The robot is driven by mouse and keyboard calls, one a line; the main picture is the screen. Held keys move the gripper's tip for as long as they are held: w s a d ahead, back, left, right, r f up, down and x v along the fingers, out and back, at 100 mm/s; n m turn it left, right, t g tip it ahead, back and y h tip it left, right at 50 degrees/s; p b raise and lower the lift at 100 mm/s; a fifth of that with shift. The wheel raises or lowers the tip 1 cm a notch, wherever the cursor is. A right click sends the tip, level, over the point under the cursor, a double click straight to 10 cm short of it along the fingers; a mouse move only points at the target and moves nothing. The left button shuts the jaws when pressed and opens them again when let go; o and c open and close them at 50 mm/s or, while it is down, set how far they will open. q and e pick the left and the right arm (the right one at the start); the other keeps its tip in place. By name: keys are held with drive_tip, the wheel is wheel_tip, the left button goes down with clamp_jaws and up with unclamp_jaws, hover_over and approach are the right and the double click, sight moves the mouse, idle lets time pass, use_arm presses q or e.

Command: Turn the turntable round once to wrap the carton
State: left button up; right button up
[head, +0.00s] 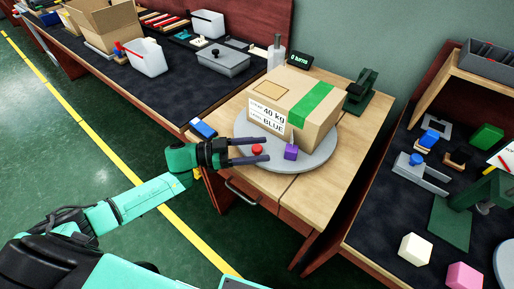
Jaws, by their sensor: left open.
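The carton (322,107) is a brown box with a green tape band and a white label reading 40 kg and BLUE. It sits on the round grey turntable (318,158), which stands on a wooden table. A red knob (257,149) and a purple block (291,152) are at the turntable's front edge. My left gripper (267,149) is open, with its two dark fingers reaching over the front left of the turntable, one on each side of the red knob. Whether they touch it I cannot tell. My right gripper is not in view.
A small display (299,60) reading 0 turns stands behind the carton. A blue block (204,129) lies at the table's left edge. A dark green device (362,91) stands at the back right. Benches with loose items flank the table on both sides.

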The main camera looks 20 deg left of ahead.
use_arm(q)
clamp_jaws()
idle(1.4)
